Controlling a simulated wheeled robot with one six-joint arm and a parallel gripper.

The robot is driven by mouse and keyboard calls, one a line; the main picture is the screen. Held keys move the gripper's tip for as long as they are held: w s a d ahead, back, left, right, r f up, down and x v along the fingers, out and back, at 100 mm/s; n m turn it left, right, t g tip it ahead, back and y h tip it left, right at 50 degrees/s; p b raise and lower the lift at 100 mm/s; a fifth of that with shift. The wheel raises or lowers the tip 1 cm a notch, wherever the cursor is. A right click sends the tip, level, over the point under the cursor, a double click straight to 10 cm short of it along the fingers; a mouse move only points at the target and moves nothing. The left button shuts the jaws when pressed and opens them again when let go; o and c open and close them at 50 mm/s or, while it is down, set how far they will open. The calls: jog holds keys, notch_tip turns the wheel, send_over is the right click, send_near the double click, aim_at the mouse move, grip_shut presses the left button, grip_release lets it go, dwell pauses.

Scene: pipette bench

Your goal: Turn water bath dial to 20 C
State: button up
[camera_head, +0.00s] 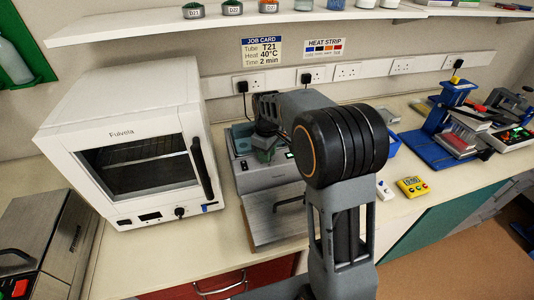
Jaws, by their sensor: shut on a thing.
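The water bath (268,180) is a grey box on the bench, right of the white oven. My dark elbow and forearm cover the right side of the bath.
A white oven (130,150) stands close on the left. A yellow timer (412,187) lies on the bench to the right, with blue racks (440,130) beyond. A shelf (150,20) with small labelled jars hangs above. The bench front between the oven and bath is narrow.

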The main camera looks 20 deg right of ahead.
jog(key=n, duration=0.4)
jog(key=shift+w+r+n, duration=0.1)
jog(key=shift+n, duration=0.2)
jog(key=n, duration=0.4)
jog(key=shift+n, duration=0.4)
jog(key=o, duration=0.9)
notch_tip(320, 180, up, 14)
jog(key=shift+f+b, duration=0.15)
jog(key=shift+b, duration=0.35)
